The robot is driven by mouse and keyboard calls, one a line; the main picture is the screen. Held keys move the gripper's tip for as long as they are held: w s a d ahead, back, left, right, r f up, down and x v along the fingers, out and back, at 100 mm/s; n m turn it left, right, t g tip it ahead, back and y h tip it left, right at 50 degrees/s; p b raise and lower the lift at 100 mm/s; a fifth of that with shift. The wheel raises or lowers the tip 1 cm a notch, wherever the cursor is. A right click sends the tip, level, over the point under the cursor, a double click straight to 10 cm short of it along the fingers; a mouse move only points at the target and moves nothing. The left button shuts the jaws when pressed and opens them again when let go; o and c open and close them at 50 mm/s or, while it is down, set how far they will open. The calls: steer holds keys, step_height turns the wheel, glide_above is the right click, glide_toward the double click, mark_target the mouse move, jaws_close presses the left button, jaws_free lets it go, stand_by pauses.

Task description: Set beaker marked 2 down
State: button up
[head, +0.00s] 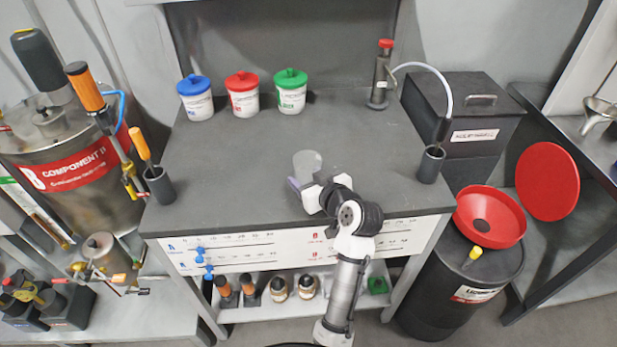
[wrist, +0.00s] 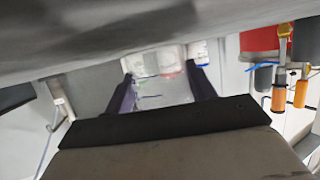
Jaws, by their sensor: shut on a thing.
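The beaker (head: 308,161) is a clear, whitish cup at the front middle of the dark bench top (head: 240,165) in the head view. My gripper (head: 299,186) reaches it from the front right and is shut on it. In the wrist view the beaker (wrist: 162,88) shows as a see-through shape between the two dark fingers of my gripper (wrist: 162,92). The beaker looks about upright. I cannot read a mark on it, and I cannot tell whether its base touches the bench.
Jars with blue (head: 196,99), red (head: 243,95) and green (head: 291,93) lids stand at the back. A red-capped bottle (head: 381,77) is back right. Dark holders (head: 159,185) (head: 430,165) stand near both side edges. The bench around the beaker is clear.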

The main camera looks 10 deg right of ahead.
steer(key=shift+f, duration=0.1)
steer(key=shift+f+b, duration=0.3)
steer(key=o, duration=1.1)
steer(key=shift+r, duration=0.1)
